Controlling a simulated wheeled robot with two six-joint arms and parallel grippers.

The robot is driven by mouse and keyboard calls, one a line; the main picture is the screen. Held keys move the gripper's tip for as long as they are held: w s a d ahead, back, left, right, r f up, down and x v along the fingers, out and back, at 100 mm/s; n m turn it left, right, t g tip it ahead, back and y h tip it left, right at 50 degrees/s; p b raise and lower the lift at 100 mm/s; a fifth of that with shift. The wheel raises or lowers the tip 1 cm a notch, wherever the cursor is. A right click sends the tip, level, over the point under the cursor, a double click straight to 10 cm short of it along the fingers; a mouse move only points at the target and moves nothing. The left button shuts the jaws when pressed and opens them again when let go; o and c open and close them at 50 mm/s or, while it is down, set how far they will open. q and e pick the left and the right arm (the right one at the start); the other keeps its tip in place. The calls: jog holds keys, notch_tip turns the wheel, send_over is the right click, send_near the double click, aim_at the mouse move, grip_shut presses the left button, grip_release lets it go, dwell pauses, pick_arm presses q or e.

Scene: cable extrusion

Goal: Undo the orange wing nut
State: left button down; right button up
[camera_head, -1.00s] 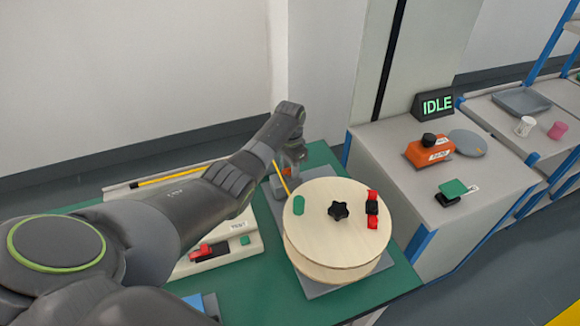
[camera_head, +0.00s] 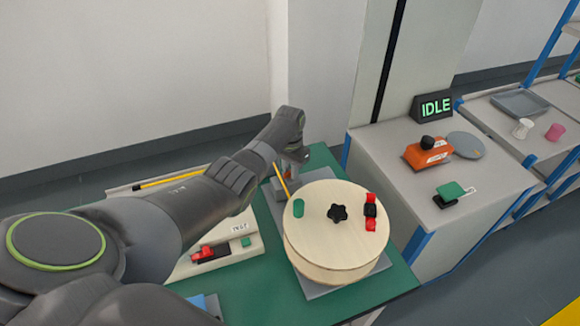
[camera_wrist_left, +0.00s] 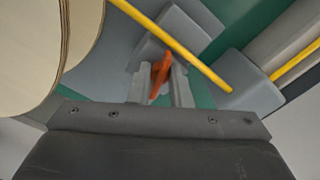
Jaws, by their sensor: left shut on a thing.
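The orange wing nut (camera_wrist_left: 160,76) shows in the left wrist view, between the two grey fingers of my left gripper (camera_wrist_left: 160,82). The fingers are shut on it, with the orange wings standing between them. It sits beside a grey block-shaped fixture (camera_wrist_left: 165,45). In the head view my left gripper (camera_head: 291,168) is behind the wooden reel, pointing down at the fixture; the nut is too small and covered to make out clearly there. My right gripper is in neither view.
The wooden reel (camera_head: 335,240) with a black star knob (camera_head: 338,213) stands close to the gripper. A yellow cable (camera_wrist_left: 180,50) passes right beside the fingers. A white test unit (camera_head: 222,259) lies to the left. An orange device (camera_head: 428,154) stands on the right-hand cabinet.

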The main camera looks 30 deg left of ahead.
pick_arm(q)
jog(key=n+p, duration=0.1)
jog(key=n, duration=0.2)
jog(key=shift+r+n, duration=0.1)
jog(key=shift+n, duration=0.3)
jog(key=n+p, duration=0.1)
jog(key=n, duration=0.2)
jog(key=shift+w+n, duration=0.1)
jog(key=shift+n, duration=0.2)
jog(key=n+p, duration=0.1)
jog(key=n, duration=0.2)
jog(key=shift+n, duration=1.9)
jog(key=c, duration=1.3)
grip_release()
jog(key=shift+c, duration=0.2)
